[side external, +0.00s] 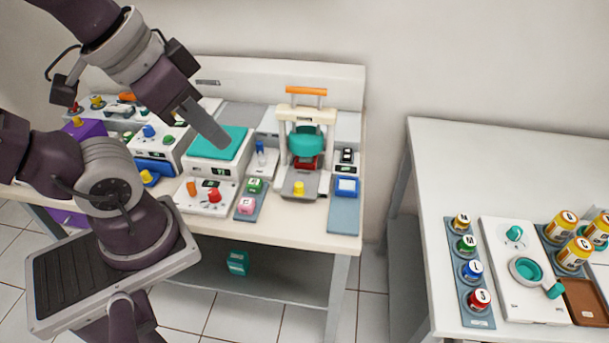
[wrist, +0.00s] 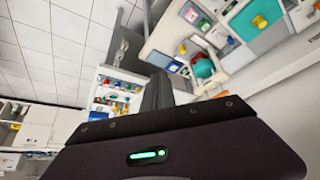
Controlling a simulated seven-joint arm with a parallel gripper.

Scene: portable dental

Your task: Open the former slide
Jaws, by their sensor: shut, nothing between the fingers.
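The former is most likely the white upright unit (side external: 281,142) at the right part of the left bench in the side view. It has an orange top bar (side external: 306,91), a teal rounded part (side external: 305,140), a red part below that, and a grey base with a yellow knob (side external: 299,188). Which part is the slide I cannot tell for sure. My gripper (side external: 222,142) is shut and empty, pointing down and right in front of the teal-topped box (side external: 216,146), left of the former and apart from it. In the wrist view my fingers (wrist: 157,92) are together; a teal rounded part (wrist: 203,68) shows beyond them.
A white control box (side external: 207,197) with orange and red knobs stands at the bench front. Green and pink blocks (side external: 250,195) and a blue block (side external: 346,186) flank the former. A second table (side external: 460,150) at right holds several jars. A floor gap separates the tables.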

